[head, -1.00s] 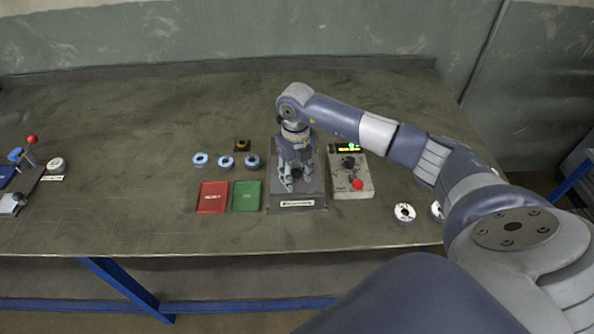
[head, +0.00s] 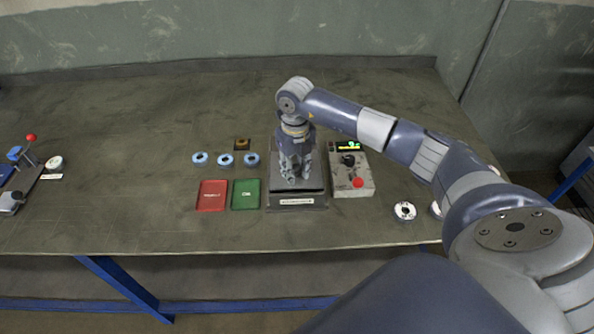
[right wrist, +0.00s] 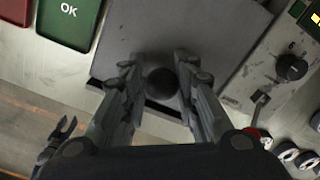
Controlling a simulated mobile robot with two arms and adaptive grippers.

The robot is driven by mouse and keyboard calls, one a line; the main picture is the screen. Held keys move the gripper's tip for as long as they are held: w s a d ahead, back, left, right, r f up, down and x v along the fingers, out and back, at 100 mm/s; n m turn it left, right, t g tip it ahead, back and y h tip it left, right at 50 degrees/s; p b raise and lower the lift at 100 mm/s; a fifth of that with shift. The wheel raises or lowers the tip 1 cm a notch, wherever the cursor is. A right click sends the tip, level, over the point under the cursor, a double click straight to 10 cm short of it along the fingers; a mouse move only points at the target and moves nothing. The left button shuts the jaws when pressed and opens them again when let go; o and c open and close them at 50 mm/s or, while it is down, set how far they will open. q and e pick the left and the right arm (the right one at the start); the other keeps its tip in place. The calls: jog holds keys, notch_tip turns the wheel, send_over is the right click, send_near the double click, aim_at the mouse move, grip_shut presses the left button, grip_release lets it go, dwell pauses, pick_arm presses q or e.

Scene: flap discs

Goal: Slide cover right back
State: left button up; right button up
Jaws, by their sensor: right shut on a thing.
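The cover is a flat grey plate (right wrist: 196,30) with a round black knob (right wrist: 163,82), on top of a grey box with a white label (head: 297,202). My right gripper (head: 291,174) points down over the cover. In the right wrist view its two fingers (right wrist: 160,70) stand on both sides of the knob, shut on it. In the head view the gripper hides the knob. A dark claw shape (right wrist: 58,140) at the lower left of the wrist view looks like my left gripper, too small to tell its opening.
A grey control box (head: 361,186) with dial, display and red knob stands close on the right. A green tray (head: 246,207) and red tray (head: 211,208) lie on the left. Blue discs (head: 226,160) lie behind them; white discs (head: 404,211) lie front right. The table's middle left is clear.

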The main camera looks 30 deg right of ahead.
jog(key=shift+w+d+f+b, duration=0.2)
jog(key=shift+w+d+b, duration=0.6)
jog(key=shift+w+b, duration=0.35)
jog(key=shift+w+d+f+b, duration=0.25)
jog(key=shift+w+d+b, duration=0.7)
jog(key=shift+w, duration=0.35)
jog(key=shift+w+d+f+b, duration=0.2)
jog(key=shift+w+d+b, duration=0.5)
jog(key=shift+w+b, duration=0.45)
jog(key=shift+w+d+b, duration=0.5)
jog(key=shift+w+b, duration=0.3)
jog(key=shift+w, duration=0.1)
jog(key=shift+w+d+b, duration=0.5)
jog(key=shift+w+b, duration=0.3)
jog(key=shift+w, duration=0.1)
jog(key=shift+c, duration=0.3)
jog(key=o, duration=0.8)
jog(key=shift+w+d+r, duration=0.1)
jog(key=shift+w+r, duration=0.05)
jog(key=shift+o, duration=0.2)
jog(key=shift+w, duration=0.1)
notch_tip(320, 180, up, 8)
jog(key=p, duration=0.6)
jog(key=shift+r, duration=0.15)
jog(key=shift+w+d, duration=0.1)
jog(key=shift+w, duration=0.05)
